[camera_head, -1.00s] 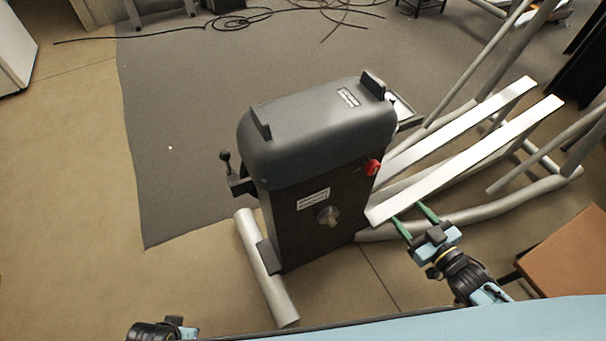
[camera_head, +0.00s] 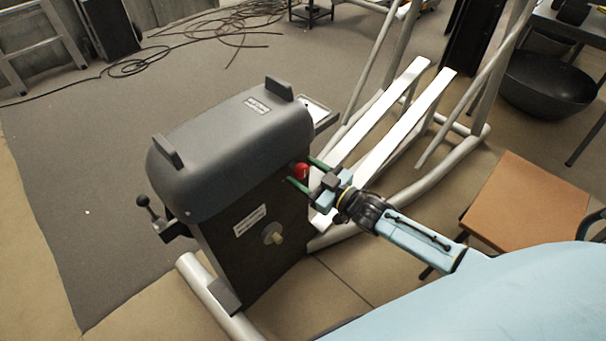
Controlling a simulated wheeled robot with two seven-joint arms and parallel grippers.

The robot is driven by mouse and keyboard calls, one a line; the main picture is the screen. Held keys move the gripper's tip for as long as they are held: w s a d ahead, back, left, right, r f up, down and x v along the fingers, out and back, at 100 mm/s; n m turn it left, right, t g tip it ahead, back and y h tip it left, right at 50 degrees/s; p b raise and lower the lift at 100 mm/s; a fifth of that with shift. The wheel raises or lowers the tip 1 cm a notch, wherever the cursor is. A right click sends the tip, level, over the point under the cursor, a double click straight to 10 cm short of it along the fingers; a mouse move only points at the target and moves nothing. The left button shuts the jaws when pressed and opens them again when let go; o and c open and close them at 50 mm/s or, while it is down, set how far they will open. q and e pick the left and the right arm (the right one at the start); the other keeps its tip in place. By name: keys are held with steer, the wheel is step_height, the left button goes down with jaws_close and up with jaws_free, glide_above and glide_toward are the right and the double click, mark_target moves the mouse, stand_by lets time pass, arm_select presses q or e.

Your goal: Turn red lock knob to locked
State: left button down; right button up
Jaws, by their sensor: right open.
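The red lock knob (camera_head: 301,171) sits high on the right part of the dark side panel of the elliptical machine's housing (camera_head: 240,150). My right gripper (camera_head: 299,171) is at the knob, with its two green fingers spread apart, one above and to the right of it and one below and to the left. The knob shows between the fingers; I cannot tell whether they touch it. Which way the knob is turned is too small to tell. My left gripper does not show.
A metal knob (camera_head: 273,235) and a white label (camera_head: 250,221) are lower on the same panel. White foot rails (camera_head: 405,115) run behind my right gripper. A brown-topped stool (camera_head: 527,207) stands at the right, and a black bowl (camera_head: 546,84) lies behind it.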

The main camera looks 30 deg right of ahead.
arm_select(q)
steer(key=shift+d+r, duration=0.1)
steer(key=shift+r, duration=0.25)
arm_select(e)
steer(key=shift+w+a, duration=0.15)
steer(key=shift+w, duration=0.25)
steer(key=c, duration=1)
steer(key=shift+o, duration=0.2)
